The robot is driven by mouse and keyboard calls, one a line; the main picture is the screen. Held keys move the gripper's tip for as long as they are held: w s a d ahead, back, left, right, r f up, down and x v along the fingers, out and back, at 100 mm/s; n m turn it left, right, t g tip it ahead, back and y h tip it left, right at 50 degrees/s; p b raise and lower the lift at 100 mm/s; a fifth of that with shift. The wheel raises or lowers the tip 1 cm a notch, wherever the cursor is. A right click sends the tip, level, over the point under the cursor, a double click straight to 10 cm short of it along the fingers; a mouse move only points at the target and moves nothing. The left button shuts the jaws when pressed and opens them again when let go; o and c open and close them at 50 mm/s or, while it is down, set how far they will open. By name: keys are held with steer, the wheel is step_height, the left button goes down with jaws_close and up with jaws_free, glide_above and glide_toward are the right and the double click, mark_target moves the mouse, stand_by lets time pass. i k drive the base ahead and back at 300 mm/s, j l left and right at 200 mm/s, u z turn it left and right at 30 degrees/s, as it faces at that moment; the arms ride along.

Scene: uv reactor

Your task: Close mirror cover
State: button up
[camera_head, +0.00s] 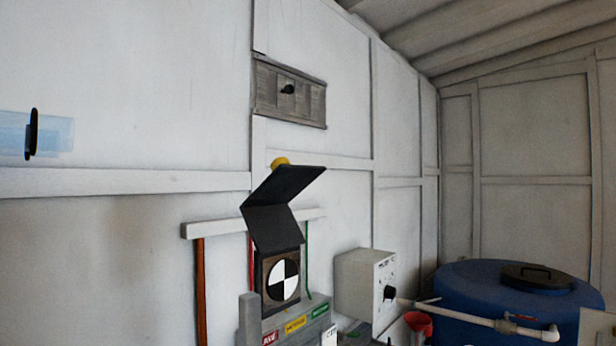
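A dark folded flap (275,229), which looks like the mirror cover, stands raised on a grey unit in the lower middle. Its upper panel (286,184) tilts up and to the right, so the cover is open. A yellow knob (280,161) shows at the top edge of the upper panel. Below the flap, a dark block carries a round black-and-white quartered disc (285,280), which is uncovered. I cannot make out a mirror surface. My gripper is not in view.
A white box (365,281) with a black knob stands right of the unit. Further right are a blue barrel (490,283), a white pipe (470,318) and a red funnel (419,323). A translucent blue box (55,132) with a black handle is on the left wall.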

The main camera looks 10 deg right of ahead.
mark_target(271, 225)
steer(key=i+l, duration=0.2)
steer(key=l, duration=0.2)
steer(key=i+l, duration=0.2)
steer(key=l, duration=0.15)
steer(key=i+l, duration=0.2)
steer(key=l, duration=0.2)
steer(key=j+u, duration=0.05)
